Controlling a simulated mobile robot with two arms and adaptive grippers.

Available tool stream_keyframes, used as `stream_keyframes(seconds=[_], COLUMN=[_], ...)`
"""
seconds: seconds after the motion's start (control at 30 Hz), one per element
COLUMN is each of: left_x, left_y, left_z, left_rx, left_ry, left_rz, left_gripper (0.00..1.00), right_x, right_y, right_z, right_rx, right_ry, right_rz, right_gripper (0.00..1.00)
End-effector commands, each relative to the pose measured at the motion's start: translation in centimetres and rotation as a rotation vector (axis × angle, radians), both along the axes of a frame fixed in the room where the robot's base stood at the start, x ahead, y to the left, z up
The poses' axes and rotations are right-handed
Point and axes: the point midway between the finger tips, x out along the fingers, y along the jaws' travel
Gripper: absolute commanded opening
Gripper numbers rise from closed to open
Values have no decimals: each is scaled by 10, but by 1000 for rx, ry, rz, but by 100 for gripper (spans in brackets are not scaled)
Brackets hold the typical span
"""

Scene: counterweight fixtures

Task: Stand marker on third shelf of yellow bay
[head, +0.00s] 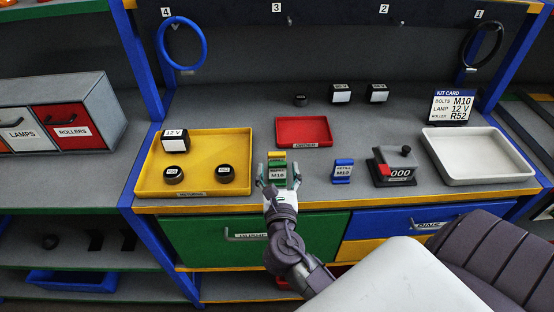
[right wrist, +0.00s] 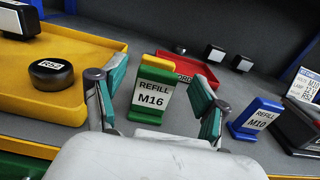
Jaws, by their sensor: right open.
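My left gripper is not in view.
A yellow tray (head: 215,147) with several parts is to the left. A red tray (head: 304,131) lies behind the green marker. A counter device (head: 394,166) and a white tray (head: 478,166) are to the right. Green (head: 205,238) and blue (head: 390,228) drawers sit below.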

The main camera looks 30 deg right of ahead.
Motion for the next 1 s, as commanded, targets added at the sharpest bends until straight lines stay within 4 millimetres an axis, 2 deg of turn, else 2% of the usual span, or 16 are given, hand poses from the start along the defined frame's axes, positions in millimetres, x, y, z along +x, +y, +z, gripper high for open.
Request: stream_keyframes(seconds=[0.13,0.33,1.0], left_x=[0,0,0], left_y=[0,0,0], left_z=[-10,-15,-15], left_rx=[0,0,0], left_ry=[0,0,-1], left_rz=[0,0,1], left_gripper=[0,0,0], right_x=[-26,-45,-49], right_y=[16,28,27], right_z=[-3,-1,-2], right_rx=[2,0,35], right_ry=[1,0,-8], right_rz=[0,0,-7], right_gripper=[73,73,73])
